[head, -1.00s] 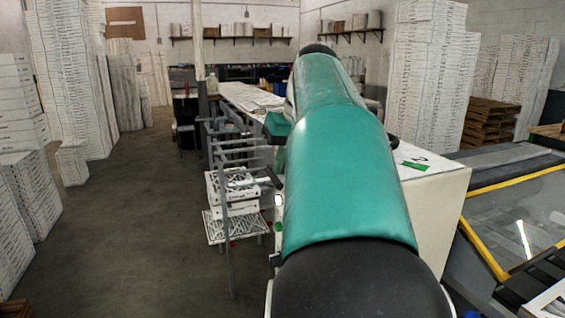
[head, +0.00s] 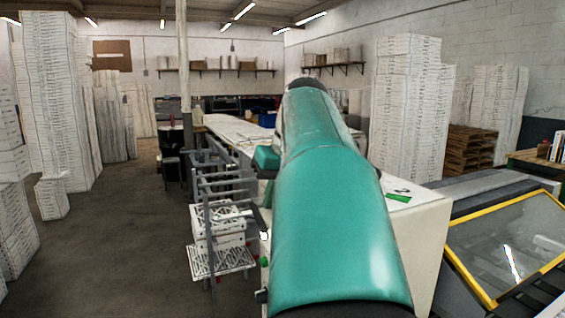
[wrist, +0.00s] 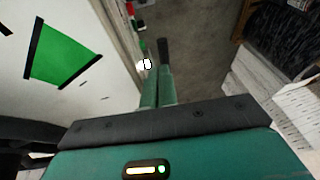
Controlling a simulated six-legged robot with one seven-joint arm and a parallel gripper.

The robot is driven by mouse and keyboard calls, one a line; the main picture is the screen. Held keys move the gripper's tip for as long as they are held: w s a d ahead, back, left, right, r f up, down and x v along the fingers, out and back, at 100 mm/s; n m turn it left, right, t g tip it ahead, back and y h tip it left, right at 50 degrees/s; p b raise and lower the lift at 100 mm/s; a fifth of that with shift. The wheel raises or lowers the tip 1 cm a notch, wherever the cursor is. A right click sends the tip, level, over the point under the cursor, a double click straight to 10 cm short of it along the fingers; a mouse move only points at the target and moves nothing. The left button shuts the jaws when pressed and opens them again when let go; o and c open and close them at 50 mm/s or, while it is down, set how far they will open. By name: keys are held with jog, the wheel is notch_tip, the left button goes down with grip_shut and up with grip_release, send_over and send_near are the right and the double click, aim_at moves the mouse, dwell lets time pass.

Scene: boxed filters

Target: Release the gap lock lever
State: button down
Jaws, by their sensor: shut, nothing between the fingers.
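A long white machine (head: 415,232) stands at the right of my green arm. On its left end, a short dark bar (head: 259,219) juts out beside a white-lit spot (head: 264,236). This bar may be the gap lock lever, but I cannot tell surely. In the wrist view my gripper (wrist: 160,82) has its two green fingers close together with nothing held. They point along the machine's edge, near a small white part (wrist: 147,64). A dark upright piece (wrist: 163,48) shows at the fingertips. I cannot tell whether it is fingertip or lever, or whether they touch.
A grey metal rack (head: 208,250) with white slatted trays (head: 220,260) stands close left of the machine end. Tall white box stacks (head: 62,100) line the left. A yellow-framed machine (head: 510,245) is at right. The floor (head: 110,235) at left is open.

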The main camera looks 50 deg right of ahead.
jog(key=v, duration=1)
jog(key=shift+r, duration=0.4)
jog(key=shift+s, duration=0.1)
